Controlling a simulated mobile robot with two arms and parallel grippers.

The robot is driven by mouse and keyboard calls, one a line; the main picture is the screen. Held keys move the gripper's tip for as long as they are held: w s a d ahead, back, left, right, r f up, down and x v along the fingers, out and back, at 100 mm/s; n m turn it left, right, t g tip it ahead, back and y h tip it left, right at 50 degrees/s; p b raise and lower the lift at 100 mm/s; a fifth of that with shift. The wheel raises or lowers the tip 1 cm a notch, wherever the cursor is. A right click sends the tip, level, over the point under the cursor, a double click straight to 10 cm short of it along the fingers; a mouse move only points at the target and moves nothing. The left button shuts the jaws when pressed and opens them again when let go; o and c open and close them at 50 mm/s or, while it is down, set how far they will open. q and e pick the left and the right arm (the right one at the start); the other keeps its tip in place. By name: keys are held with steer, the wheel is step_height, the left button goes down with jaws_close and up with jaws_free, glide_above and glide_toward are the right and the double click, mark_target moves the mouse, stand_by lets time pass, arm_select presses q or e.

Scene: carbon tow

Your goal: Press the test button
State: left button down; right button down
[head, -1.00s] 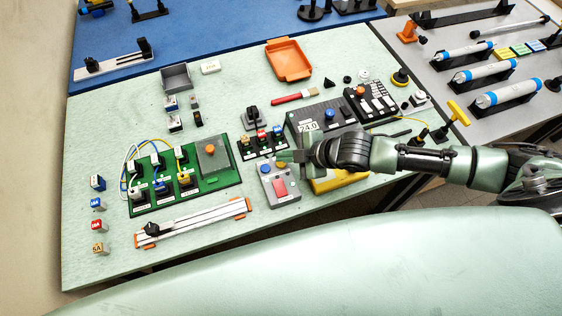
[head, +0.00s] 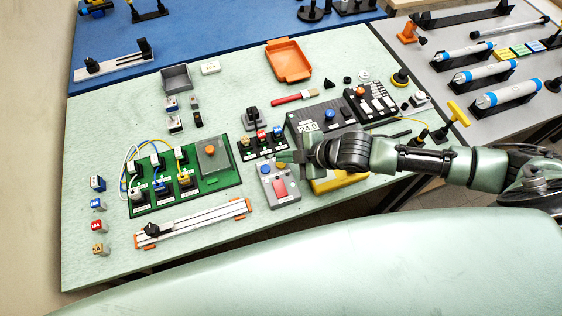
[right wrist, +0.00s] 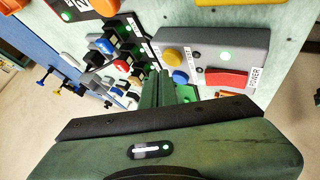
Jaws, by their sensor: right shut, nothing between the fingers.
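A grey control box (head: 283,199) sits near the front edge of the pale green table. Small labels beside the two buttons are too small to read surely. My right gripper (head: 285,157) is shut and empty, just behind the box in the head view. In the right wrist view its fingertips (right wrist: 159,78) are beside the blue button; I cannot tell whether they touch anything. My left gripper is out of view.
A green board (head: 222,183) with wired modules lies left of the box. A slotted rail (head: 195,221) lies in front of that board. A yellow object (head: 340,182) lies under my right wrist.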

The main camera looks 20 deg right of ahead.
mark_target(285, 165)
stand_by(0.7)
steer(key=shift+f, duration=0.45)
steer(key=shift+f, duration=0.4)
stand_by(0.7)
steer(key=shift+r+p, duration=0.75)
steer(key=shift+r, duration=0.1)
step_height(285, 165, up, 5)
steer(key=p, duration=0.5)
steer(key=shift+r, duration=0.1)
